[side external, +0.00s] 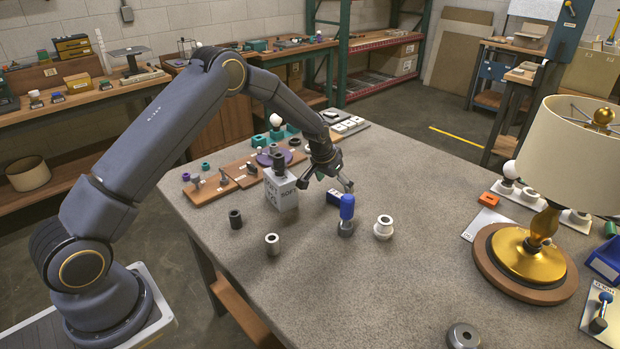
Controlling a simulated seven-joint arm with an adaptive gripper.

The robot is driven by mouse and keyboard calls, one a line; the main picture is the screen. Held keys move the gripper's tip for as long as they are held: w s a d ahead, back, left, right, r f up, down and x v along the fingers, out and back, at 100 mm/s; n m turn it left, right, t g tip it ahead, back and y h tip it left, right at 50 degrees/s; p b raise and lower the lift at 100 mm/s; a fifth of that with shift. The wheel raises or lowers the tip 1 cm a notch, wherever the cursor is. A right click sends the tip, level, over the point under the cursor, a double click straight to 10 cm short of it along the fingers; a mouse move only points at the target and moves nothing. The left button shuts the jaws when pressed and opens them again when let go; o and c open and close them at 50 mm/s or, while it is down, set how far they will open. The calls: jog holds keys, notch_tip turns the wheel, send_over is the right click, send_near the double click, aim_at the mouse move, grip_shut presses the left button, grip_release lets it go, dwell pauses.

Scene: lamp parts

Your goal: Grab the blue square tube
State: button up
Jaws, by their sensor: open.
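My gripper (327,183) is open above the grey table, with its fingers spread and pointing down. A dark blue, box-like piece with a pale mark, which looks like the blue square tube (333,197), lies on the table just below and between the fingers, close to the right one. The gap between it and the fingers is hard to judge from this side. A brighter blue rounded piece (347,206) stands upright on a grey base just in front of it and hides part of it.
A white block (280,190) with a dark part on top stands left of my gripper. A white ring-shaped part (383,228) is to the right. Two small cylinders (235,219) (272,244) stand at front left. A gold lamp (541,240) stands at right.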

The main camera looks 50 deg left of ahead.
aim_at(337, 195)
jog(key=x, duration=0.4)
jog(key=shift+f, duration=0.45)
jog(key=shift+s, duration=0.1)
jog(key=c, duration=1.2)
